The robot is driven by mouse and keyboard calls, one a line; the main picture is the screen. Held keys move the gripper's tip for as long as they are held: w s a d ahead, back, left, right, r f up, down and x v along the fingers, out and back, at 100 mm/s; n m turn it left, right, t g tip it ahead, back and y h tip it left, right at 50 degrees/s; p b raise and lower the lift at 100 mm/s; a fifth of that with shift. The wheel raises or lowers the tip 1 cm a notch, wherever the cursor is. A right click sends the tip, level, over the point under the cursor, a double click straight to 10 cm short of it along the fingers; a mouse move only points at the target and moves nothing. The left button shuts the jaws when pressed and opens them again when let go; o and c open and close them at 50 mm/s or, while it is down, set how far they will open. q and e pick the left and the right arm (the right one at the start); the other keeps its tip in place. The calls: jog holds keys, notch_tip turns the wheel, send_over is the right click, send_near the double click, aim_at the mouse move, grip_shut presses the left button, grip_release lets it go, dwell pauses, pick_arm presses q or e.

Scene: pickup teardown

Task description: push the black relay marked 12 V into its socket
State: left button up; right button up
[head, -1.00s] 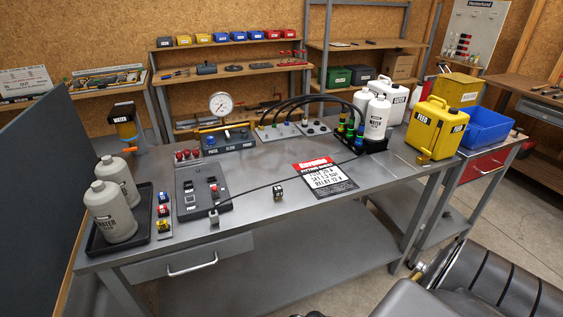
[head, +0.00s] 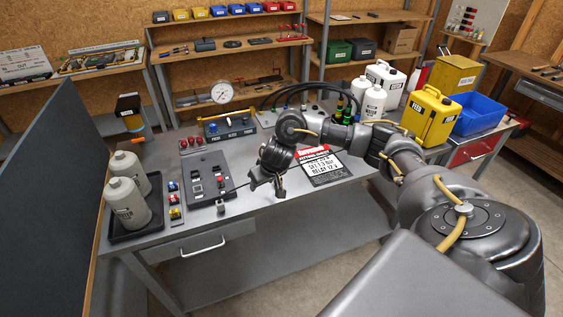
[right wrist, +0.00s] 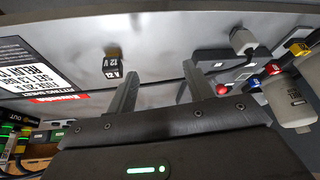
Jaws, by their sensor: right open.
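The black relay (right wrist: 112,67) with a white 12 V marking stands on the bench in the right wrist view. In the head view I cannot make it out behind my right gripper (head: 267,186). My right gripper, also in the right wrist view (right wrist: 160,72), is open and empty above the bench. The relay lies outside its fingers, left of the left finger in that view. The dark socket panel (head: 194,188) lies flat on the bench, left of the gripper; its edge shows in the right wrist view. Which slot is the relay's socket is too small to tell. My left gripper is not in view.
A red-and-white sheet (head: 323,167) lies right of the gripper. A thin black cable runs toward a grey plug (head: 221,208) at the panel's front. Coloured fuses (head: 174,198) and a tray (head: 117,236) with white bottles stand left.

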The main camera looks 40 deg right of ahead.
jog(key=s+d+r+m+h, duration=0.1)
jog(key=d+r+m, duration=0.25)
jog(key=d, duration=0.35)
jog(key=shift+n+g, duration=0.35)
jog(key=shift+g, duration=0.15)
jog(key=b+x, duration=0.3)
jog(key=x, duration=0.3)
jog(key=shift+d, duration=0.15)
jog(key=x, duration=0.3)
jog(key=shift+w+d, duration=0.1)
jog(key=shift+w, duration=0.05)
jog(key=shift+w+d+f, duration=0.1)
jog(key=shift+w+f, duration=0.15)
jog(key=shift+f, duration=0.4)
grip_shut()
jog(key=shift+r, duration=0.15)
